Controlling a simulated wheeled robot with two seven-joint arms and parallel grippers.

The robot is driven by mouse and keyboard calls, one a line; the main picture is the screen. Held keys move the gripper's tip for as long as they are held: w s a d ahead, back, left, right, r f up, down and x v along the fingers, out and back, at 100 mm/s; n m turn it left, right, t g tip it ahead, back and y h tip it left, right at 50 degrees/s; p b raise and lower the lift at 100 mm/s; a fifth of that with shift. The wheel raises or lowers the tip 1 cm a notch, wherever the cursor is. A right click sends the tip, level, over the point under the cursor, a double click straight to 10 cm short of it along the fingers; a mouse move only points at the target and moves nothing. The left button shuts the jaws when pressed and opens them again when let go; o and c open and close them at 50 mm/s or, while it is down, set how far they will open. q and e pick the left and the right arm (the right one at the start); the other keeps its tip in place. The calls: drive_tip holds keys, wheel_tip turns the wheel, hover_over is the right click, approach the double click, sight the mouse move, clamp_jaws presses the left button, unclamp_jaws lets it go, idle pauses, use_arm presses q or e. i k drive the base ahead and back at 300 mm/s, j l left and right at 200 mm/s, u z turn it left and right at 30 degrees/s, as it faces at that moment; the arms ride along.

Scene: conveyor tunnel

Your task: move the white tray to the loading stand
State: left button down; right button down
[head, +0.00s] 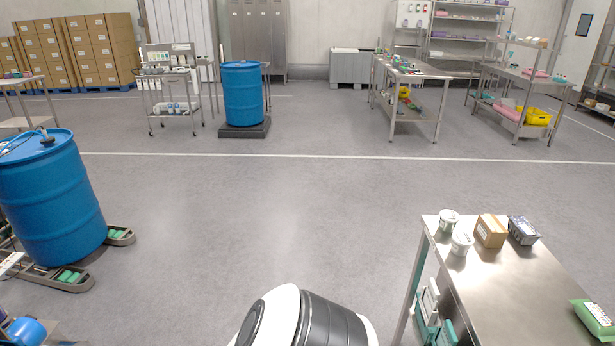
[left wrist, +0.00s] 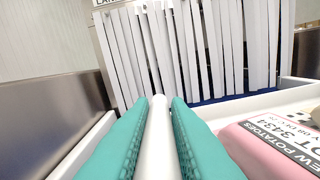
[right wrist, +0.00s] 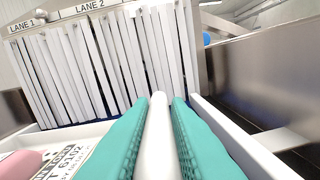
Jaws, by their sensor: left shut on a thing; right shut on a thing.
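The white tray shows in the left wrist view (left wrist: 88,146) and the right wrist view (right wrist: 243,140). It holds a pink pack (left wrist: 262,150) with a printed label; a pink item (right wrist: 20,163) and another label show in the right wrist view. My left gripper (left wrist: 160,102) is shut on a white bar of the tray. My right gripper (right wrist: 160,102) is shut on a similar white bar. Neither gripper nor the tray shows in the head view. I cannot tell which thing is the loading stand.
White strip curtains (right wrist: 100,65) under lane signs hang beyond the tray. Steel side walls (left wrist: 50,90) (right wrist: 265,80) flank it. In the head view, a steel table (head: 500,275) with tubs and boxes stands at right, a blue drum (head: 50,200) at left. The middle floor is clear.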

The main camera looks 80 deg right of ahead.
sight(509, 306)
drive_tip(key=k+l+z, duration=0.1)
drive_tip(key=k, duration=0.9)
drive_tip(key=k+z, duration=0.1)
drive_tip(key=z, duration=4.6)
drive_tip(key=j+z, duration=0.1)
drive_tip(key=z, duration=0.25)
drive_tip(key=j+z, duration=0.1)
drive_tip(key=z, duration=0.25)
drive_tip(key=k+z, duration=0.1)
drive_tip(key=z, duration=0.3)
drive_tip(key=k+j, duration=0.25)
drive_tip(key=j, duration=0.15)
drive_tip(key=k+j, duration=0.25)
drive_tip(key=j, duration=0.2)
drive_tip(key=k+j, duration=0.25)
drive_tip(key=j, duration=0.15)
drive_tip(key=k+j, duration=0.25)
drive_tip(key=j, duration=0.2)
drive_tip(key=k+j, duration=0.25)
drive_tip(key=j, duration=0.15)
drive_tip(key=k+j, duration=0.25)
drive_tip(key=j, duration=0.2)
drive_tip(key=k+j, duration=0.25)
drive_tip(key=j, duration=0.15)
